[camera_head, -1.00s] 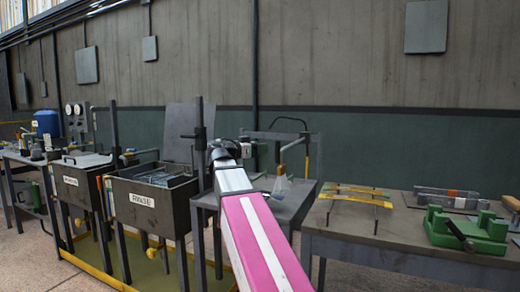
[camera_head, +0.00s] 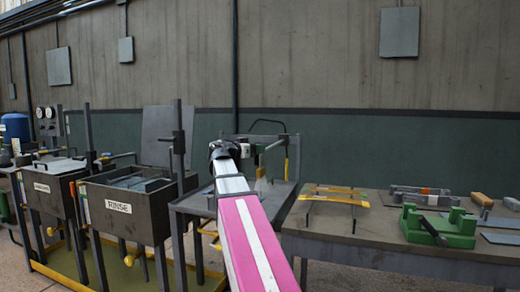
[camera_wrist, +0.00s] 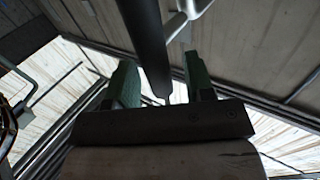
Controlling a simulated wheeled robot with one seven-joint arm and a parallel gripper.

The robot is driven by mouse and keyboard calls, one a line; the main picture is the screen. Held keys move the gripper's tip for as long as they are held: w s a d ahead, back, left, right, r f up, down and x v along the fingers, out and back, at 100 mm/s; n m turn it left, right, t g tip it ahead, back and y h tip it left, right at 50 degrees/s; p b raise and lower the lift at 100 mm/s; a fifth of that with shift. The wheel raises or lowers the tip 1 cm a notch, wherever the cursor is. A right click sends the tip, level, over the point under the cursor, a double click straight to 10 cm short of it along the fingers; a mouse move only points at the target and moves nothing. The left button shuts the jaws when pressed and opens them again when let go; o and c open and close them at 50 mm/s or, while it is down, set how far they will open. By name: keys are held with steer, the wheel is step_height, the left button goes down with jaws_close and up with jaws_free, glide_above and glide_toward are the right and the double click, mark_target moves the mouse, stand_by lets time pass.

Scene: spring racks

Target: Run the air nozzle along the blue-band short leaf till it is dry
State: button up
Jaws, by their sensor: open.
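My gripper (camera_wrist: 160,84) shows in the wrist view with two green fingers apart. A dark round rod (camera_wrist: 145,40) reaches down from the top of that view, its end in front of the gap between the fingers. I cannot tell whether it touches them. In the head view my gripper (camera_head: 224,150) is a small dark shape above the middle table, its fingers unclear. A bent dark stand (camera_head: 268,137) rises beside it, with a pale, nozzle-like shape (camera_head: 261,172) below. I cannot make out a blue band on any leaf; two yellowish leaves (camera_head: 338,194) lie on the right bench.
The rinse tank (camera_head: 130,208) stands left of my arm, with another tank (camera_head: 48,190) beyond. The right bench (camera_head: 352,228) carries a green clamp fixture (camera_head: 440,228) and a grey rack (camera_head: 425,196). Bare bench top shows between leaves and fixture.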

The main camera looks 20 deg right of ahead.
steer(key=shift+w+d, duration=0.2)
steer(key=shift+d, duration=0.8)
jaws_close()
steer(key=w+a, duration=2.5)
steer(key=shift+w+a, duration=0.4)
jaws_free()
steer(key=shift+a, duration=0.1)
steer(key=s+a, duration=0.2)
steer(key=a, duration=0.8)
steer(key=shift+a, duration=0.3)
